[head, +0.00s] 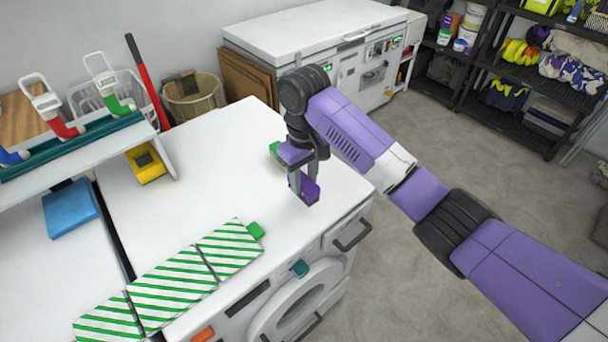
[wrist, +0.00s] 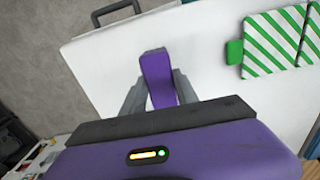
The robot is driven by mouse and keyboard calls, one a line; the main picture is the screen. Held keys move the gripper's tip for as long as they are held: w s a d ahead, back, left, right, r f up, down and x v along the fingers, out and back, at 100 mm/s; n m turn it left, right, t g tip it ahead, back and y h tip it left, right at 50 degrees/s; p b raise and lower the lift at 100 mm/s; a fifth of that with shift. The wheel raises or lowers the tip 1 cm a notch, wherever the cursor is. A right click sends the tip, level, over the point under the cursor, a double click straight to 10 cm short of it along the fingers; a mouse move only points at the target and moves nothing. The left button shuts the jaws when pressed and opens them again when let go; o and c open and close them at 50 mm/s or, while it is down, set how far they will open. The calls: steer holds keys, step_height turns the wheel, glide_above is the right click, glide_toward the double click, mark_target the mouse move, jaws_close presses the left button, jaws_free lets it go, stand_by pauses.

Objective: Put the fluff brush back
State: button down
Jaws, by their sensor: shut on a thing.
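My gripper (head: 303,186) is above the right part of the white machine top (head: 215,180), pointing down. It is shut on a small purple piece, taken to be the fluff brush (head: 310,190). In the wrist view the purple piece (wrist: 156,72) sits between the two grey fingers, over the white top. Its bristles do not show. I cannot tell whether it touches the top. A rack shelf (head: 75,150) at the left carries white-handled tools with red (head: 68,130), green (head: 122,106) and blue ends.
Green-striped panels (head: 175,285) with a green tab (head: 256,231) lie along the front of the top. A yellow block (head: 146,164) is by the shelf. A green item (head: 276,150) lies behind my gripper. A blue pad (head: 70,208) is at left. The middle of the top is clear.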

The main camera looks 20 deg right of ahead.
steer(key=shift+f+b, duration=0.4)
steer(key=shift+f, duration=1.25)
steer(key=shift+f, duration=0.25)
steer(key=c, duration=0.9)
jaws_free()
steer(key=shift+o, duration=0.2)
steer(key=shift+r, duration=0.1)
